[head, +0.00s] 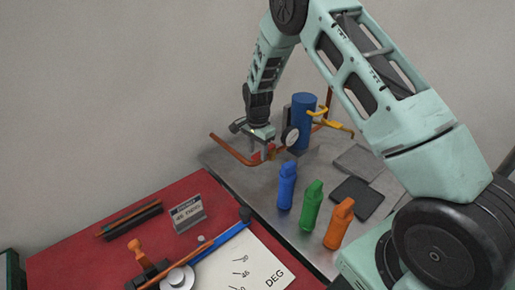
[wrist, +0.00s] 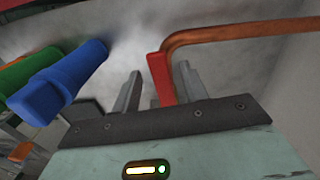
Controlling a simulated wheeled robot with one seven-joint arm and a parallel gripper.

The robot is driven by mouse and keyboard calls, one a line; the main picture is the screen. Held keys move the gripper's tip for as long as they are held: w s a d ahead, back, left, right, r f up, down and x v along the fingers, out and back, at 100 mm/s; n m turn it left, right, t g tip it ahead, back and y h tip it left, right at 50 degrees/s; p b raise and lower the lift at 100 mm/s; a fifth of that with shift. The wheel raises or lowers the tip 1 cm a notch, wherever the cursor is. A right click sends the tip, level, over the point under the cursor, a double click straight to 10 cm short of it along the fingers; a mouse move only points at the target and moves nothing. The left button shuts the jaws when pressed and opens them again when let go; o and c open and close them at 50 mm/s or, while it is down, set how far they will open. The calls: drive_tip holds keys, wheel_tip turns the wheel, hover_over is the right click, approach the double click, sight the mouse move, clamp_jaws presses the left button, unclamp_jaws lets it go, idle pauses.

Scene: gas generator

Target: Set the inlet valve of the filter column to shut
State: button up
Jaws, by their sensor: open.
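The filter column (head: 304,118) is a blue upright cylinder at the back of the grey metal bench in the head view. A copper pipe (head: 230,149) runs to it from the left; it also crosses the upper right of the wrist view (wrist: 240,32). A red lever (wrist: 160,78), apparently the inlet valve's handle, meets the pipe's end in the wrist view. My gripper (head: 264,150) is at the pipe beside the column, pointing down. In the wrist view my gripper's fingers (wrist: 160,88) are apart, with the red lever between them. I cannot tell whether either finger touches it.
A round gauge (head: 290,136) and yellow fittings (head: 331,118) sit close to the column. Blue (head: 286,186), green (head: 312,207) and orange (head: 339,224) bottles stand in front. Dark flat pads (head: 356,198) lie to the right. A red table (head: 80,235) with tools is at the front left.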

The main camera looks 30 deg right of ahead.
drive_tip(key=shift+f, duration=0.1)
clamp_jaws()
drive_tip(key=s+d+n+b, duration=0.3)
drive_tip(key=s+d+n, duration=0.2)
drive_tip(key=n, duration=1.2)
drive_tip(key=shift+d, duration=1.85)
drive_tip(key=shift+s, duration=0.1)
